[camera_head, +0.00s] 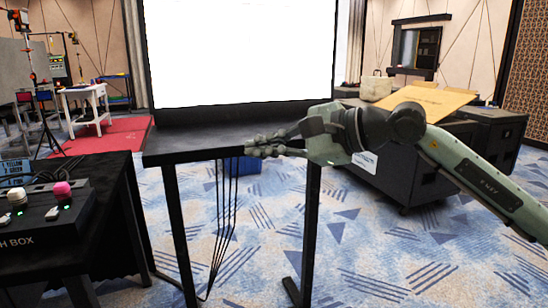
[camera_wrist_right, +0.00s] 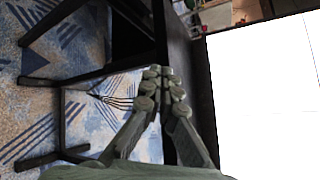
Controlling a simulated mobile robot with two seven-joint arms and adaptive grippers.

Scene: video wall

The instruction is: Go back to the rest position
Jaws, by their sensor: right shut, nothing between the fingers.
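My right gripper (camera_head: 262,147) reaches in from the right in the head view. Its fingers are together and hold nothing. In the head view it overlaps the front part of the black stand (camera_head: 185,147) below the large white screen (camera_head: 238,52). In the right wrist view the gripper's fingertips (camera_wrist_right: 162,88) meet in the middle, with the white screen (camera_wrist_right: 270,95) to the right of them. I cannot tell how far the fingers are from the stand. My left gripper does not show in either view.
A black table (camera_head: 95,165) at the left carries a box (camera_head: 30,236) with a pink button (camera_head: 62,189) and a white button (camera_head: 16,195). Black cases (camera_head: 400,165) stand at the right. Blue patterned carpet (camera_head: 375,255) is clear in front of them.

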